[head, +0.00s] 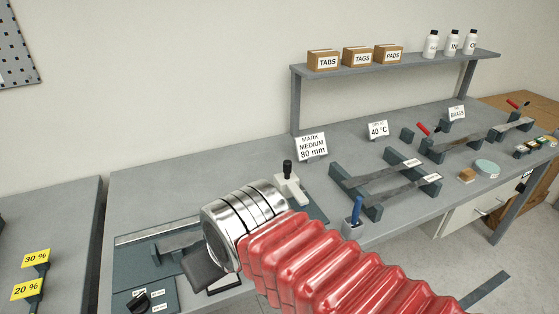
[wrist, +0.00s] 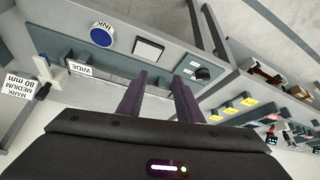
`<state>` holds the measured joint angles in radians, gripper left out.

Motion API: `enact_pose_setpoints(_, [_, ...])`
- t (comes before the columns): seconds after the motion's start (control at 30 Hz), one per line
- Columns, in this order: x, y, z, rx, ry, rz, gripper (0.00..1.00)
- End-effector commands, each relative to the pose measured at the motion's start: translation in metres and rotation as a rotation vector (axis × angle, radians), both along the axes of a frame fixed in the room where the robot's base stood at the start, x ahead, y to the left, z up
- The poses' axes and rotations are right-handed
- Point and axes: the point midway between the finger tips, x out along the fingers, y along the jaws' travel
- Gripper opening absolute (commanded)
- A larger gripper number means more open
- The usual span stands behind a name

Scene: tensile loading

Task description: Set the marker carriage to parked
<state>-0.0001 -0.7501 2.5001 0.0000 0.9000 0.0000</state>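What looks like the marker carriage, a white block with a black-topped handle (head: 289,186), stands at the right end of the dark teal marking plate (head: 132,262) in the head view. In the wrist view the white block (wrist: 53,76) shows at the far left, beside the WIDE label (wrist: 82,69) and the "MARK MEDIUM 80 mm" sign (wrist: 17,87). My gripper (wrist: 158,78) is open, with nothing visible between its fingers. It is over the plate, well apart from the carriage. In the head view my arm hides the middle of the plate.
A blue INK pad (wrist: 102,35) and a white square pad (wrist: 148,49) lie along the plate. A black knob (head: 139,301) with small labels is at its left end. Dark racks holding strips (head: 385,180) stand right of the carriage. A gap separates the left table with yellow percent signs (head: 36,258).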

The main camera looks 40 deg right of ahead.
Motion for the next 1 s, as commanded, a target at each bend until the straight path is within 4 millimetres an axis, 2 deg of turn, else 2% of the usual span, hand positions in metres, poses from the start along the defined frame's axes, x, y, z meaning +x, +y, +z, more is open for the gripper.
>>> enact_pose_setpoints(0.1, [0.000, 0.000, -0.001, 0.011, 0.008, -0.010, 0.40])
enact_pose_setpoints(0.27, [0.002, -0.001, -0.011, 0.090, 0.062, -0.078, 0.40])
enact_pose_setpoints(0.53, [0.015, 0.010, -0.038, 0.414, 0.240, -0.352, 0.40])
enact_pose_setpoints(0.77, [0.043, 0.014, -0.048, 0.748, 0.366, -0.622, 0.40])
enact_pose_setpoints(1.0, [0.087, -0.005, -0.046, 1.121, 0.441, -0.899, 0.40])
